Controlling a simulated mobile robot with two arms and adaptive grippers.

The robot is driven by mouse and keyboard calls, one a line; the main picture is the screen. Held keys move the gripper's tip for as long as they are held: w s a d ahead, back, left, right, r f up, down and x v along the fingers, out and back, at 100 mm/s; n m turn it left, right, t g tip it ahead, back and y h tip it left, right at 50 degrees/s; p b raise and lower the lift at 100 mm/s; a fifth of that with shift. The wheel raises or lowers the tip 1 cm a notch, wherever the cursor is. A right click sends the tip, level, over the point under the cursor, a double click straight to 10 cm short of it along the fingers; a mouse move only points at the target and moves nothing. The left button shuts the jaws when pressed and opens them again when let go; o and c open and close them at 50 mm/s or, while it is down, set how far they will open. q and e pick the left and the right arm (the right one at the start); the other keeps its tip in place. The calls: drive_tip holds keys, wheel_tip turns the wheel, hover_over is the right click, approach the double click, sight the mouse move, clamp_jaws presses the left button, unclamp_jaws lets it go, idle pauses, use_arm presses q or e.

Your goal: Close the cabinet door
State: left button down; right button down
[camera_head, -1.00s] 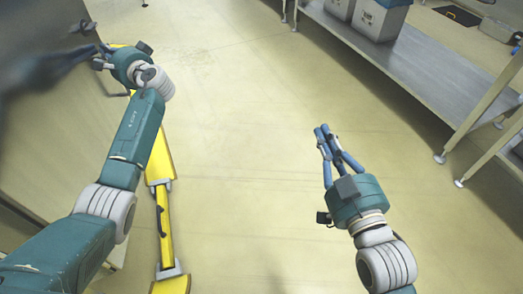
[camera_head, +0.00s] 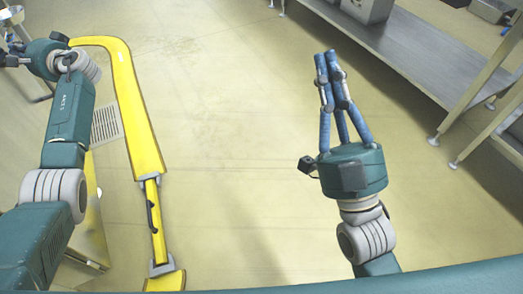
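A pale panel (camera_head: 92,235) with a thin edge shows at the lower left, partly behind my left arm; I cannot tell if it is the cabinet door. A long yellow piece (camera_head: 135,105) with grey brackets and a dark handle (camera_head: 151,212) stands to the right of that arm; what it belongs to is unclear. My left gripper (camera_head: 12,38) is at the far left edge, cut off and apart from the yellow piece; its finger state is unclear. My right gripper (camera_head: 328,60) is over open floor, its blue fingers drawn together at the tips and empty.
A long grey metal table (camera_head: 405,55) with legs runs along the upper right and bears a grey bin (camera_head: 368,8). A floor grate (camera_head: 106,125) lies left of the yellow piece. The floor in the middle is clear.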

use_arm(q)
drive_tip(key=shift+s+a+r, duration=0.1)
drive_tip(key=shift+a, duration=0.2)
